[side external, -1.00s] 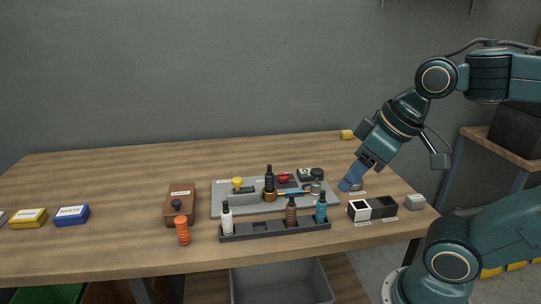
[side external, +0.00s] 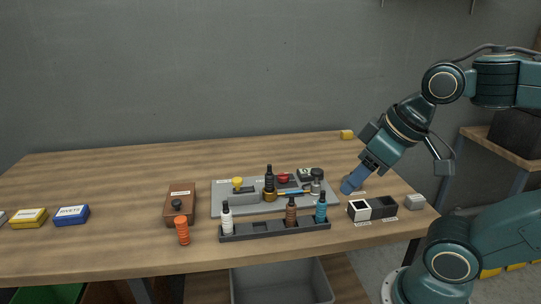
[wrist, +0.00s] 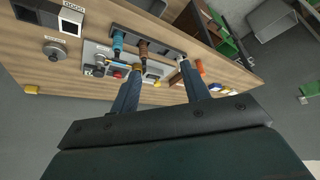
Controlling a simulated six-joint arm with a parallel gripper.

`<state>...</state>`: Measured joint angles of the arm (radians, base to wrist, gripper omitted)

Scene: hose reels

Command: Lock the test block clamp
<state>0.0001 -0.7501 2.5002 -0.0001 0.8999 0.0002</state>
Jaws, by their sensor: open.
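A grey fixture plate (side external: 225,208) lies on the wooden bench. Labels are too small to read, so I cannot tell which part is the test block clamp. My gripper (side external: 348,186) is tilted down just right of the plate, above the bench, apart from the knobs. In the wrist view my gripper (wrist: 162,88) has its two blue fingers spread, with nothing held; the plate shows beyond them.
A dark rack (side external: 262,235) with white, brown and blue bottles stands in front of the plate. A black-and-white box (side external: 372,208) is at right. A brown box (side external: 180,205) and an orange cylinder (side external: 183,230) stand left.

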